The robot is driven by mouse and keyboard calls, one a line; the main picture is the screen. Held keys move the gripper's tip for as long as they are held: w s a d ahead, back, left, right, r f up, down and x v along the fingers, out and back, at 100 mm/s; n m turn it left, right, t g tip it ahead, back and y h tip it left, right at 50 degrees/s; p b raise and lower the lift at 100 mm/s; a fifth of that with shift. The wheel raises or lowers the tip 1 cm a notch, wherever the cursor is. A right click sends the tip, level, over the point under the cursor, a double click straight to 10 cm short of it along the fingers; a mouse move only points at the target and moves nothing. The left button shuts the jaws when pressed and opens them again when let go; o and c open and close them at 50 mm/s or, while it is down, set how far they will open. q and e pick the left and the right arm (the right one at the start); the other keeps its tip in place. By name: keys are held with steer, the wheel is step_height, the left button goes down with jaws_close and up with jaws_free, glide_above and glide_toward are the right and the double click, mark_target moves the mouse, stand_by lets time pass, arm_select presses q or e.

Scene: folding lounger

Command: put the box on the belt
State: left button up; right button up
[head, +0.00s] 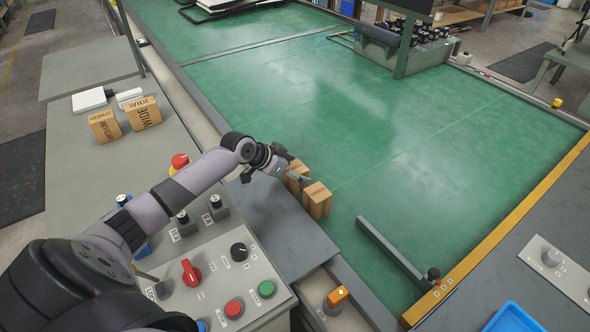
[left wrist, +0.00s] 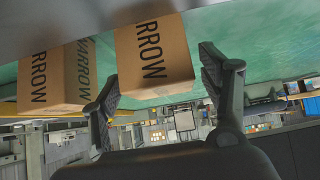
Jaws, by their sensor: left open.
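Two cardboard boxes stand close together at the near left edge of the green belt (head: 400,150). The nearer box (head: 318,201) shows fully; the other box (head: 293,185) is partly hidden by my left gripper (head: 287,164). In the left wrist view, both carry black lettering ending in "ARROW". One box (left wrist: 153,60) appears beyond and between the open fingers (left wrist: 162,98). The other box (left wrist: 55,78) is to the left, outside them. My left gripper is open; I cannot tell if it touches a box. My right gripper is not in view.
Boxes marked MEDIUM (head: 104,126) and WIDE (head: 143,113) stand on the grey table (head: 70,170) at left. A control panel with knobs and buttons (head: 215,275) lies at the front. A grey bar (head: 390,250) crosses the belt's near end. The belt's middle is clear.

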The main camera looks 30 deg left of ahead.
arm_select(q)
steer(key=v, duration=1.2)
